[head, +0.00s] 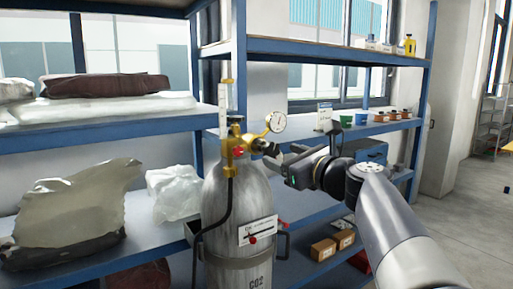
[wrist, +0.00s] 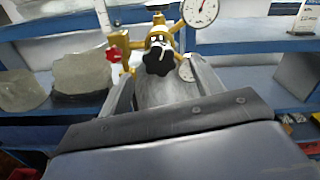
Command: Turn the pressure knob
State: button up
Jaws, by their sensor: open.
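A grey CO2 cylinder (head: 240,205) stands upright with a brass regulator (head: 232,145) on top. The black pressure knob (wrist: 158,61) faces the wrist camera at the front of the regulator; in the head view the black knob (head: 261,145) is small, beside the fingers. My gripper (head: 275,156) is open at the regulator's right side. In the wrist view my gripper (wrist: 163,70) has one finger on each side of the knob's line of sight, with a gap to each. I cannot tell whether the tips reach around the knob.
A red valve knob (wrist: 113,54) is on the left.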

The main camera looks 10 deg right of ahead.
aim_at(273, 151)
jog(key=p+x, duration=0.1)
jog(key=x, duration=0.4)
jog(key=shift+w+a, duration=0.1)
jog(key=shift+w, duration=0.1)
jog(key=shift+c, duration=0.5)
